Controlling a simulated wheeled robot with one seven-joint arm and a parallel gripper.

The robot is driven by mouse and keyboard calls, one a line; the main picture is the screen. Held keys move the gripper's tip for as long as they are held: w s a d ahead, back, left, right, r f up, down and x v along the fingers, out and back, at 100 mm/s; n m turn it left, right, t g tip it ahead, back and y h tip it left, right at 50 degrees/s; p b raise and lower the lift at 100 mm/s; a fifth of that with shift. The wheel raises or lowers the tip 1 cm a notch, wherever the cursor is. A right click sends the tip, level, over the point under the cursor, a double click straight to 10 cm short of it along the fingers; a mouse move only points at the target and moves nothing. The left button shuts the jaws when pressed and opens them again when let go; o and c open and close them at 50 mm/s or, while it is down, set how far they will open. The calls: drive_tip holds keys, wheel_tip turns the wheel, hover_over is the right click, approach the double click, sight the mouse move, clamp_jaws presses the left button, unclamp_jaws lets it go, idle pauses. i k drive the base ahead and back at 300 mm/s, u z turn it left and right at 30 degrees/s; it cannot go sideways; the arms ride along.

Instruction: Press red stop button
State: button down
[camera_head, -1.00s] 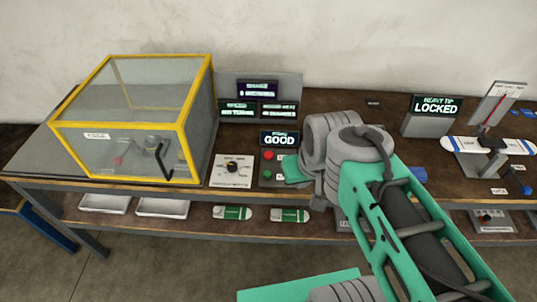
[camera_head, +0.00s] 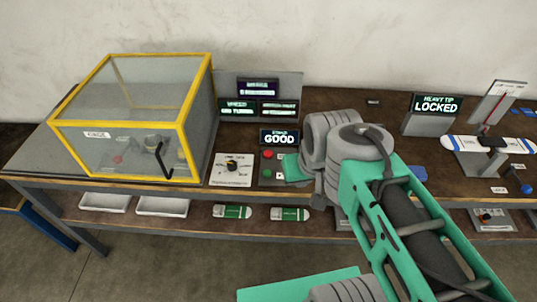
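A small red button (camera_head: 267,155) sits on a dark control panel (camera_head: 262,184), directly above a green button (camera_head: 267,174). A small screen (camera_head: 279,137) reading "GOOD" stands behind this panel. My grey and teal arm reaches in from the lower right and ends just right of the panel. A teal part at its end lies close to the buttons' right side; I cannot tell whether it touches anything. My gripper's fingers are not distinguishable behind the arm, so its opening is hidden. The red button is fully visible, with nothing seen covering it.
A yellow-framed clear case (camera_head: 183,150) with a black handle stands left. A dial plate (camera_head: 219,180) lies between case and button panel. Several dark screens (camera_head: 258,88) stand behind. A "LOCKED" sign (camera_head: 435,105) and a blue-white board (camera_head: 466,144) are at right. White trays (camera_head: 162,207) sit below.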

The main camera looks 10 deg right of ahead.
sight(267, 153)
drive_tip(key=u, duration=2.5)
drive_tip(key=i, duration=1.65)
drive_tip(key=z, duration=2.95)
drive_tip(key=i, duration=0.5)
drive_tip(key=z, duration=0.05)
